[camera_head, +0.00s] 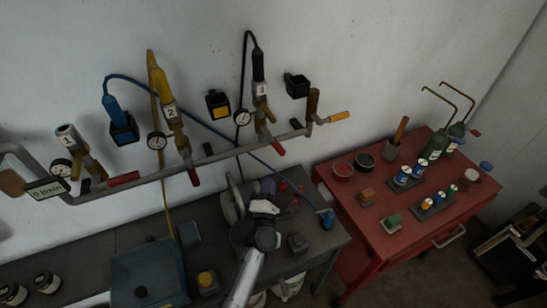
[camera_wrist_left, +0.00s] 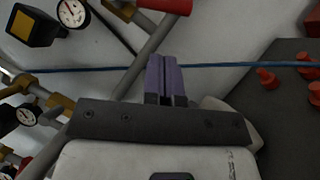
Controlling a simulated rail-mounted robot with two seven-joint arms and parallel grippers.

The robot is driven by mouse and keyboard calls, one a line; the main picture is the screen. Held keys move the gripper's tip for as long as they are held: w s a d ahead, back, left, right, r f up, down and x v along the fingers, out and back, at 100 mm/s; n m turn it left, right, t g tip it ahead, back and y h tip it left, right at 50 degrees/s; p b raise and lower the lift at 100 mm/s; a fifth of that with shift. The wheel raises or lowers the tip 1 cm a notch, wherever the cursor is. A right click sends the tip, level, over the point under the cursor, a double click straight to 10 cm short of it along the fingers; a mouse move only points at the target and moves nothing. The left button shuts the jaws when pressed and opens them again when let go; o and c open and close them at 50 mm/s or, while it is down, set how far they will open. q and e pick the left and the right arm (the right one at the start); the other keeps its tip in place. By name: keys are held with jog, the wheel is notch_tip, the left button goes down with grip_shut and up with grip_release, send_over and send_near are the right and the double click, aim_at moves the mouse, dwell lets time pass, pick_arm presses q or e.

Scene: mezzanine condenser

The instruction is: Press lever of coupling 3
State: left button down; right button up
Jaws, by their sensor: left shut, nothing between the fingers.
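Coupling 3 (camera_head: 261,93), with a white tag marked 3, stands on the wall pipe with a black hose plugged into its top. A red-tipped handle (camera_head: 278,148) hangs below it. My left gripper (camera_head: 268,187) is below the pipe, in front of the wall and apart from the coupling. Its purple fingers (camera_wrist_left: 167,78) are shut together and empty. A red handle (camera_wrist_left: 165,5) shows at the top of the wrist view, beyond the fingertips. Coupling 3's small lever is too small to make out. My right gripper is not in view.
Coupling 2 (camera_head: 170,110) and coupling 1 (camera_head: 68,138) stand to the left on the pipe (camera_head: 220,155). A blue hose (camera_wrist_left: 225,66) crosses behind the fingers in the wrist view. A red cabinet (camera_head: 400,238) with bottles and bowls stands at the right.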

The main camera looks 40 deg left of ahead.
aim_at(275, 144)
pick_arm(q)
jog(key=b+x, duration=0.1)
jog(key=x, duration=0.9)
dwell(0.6)
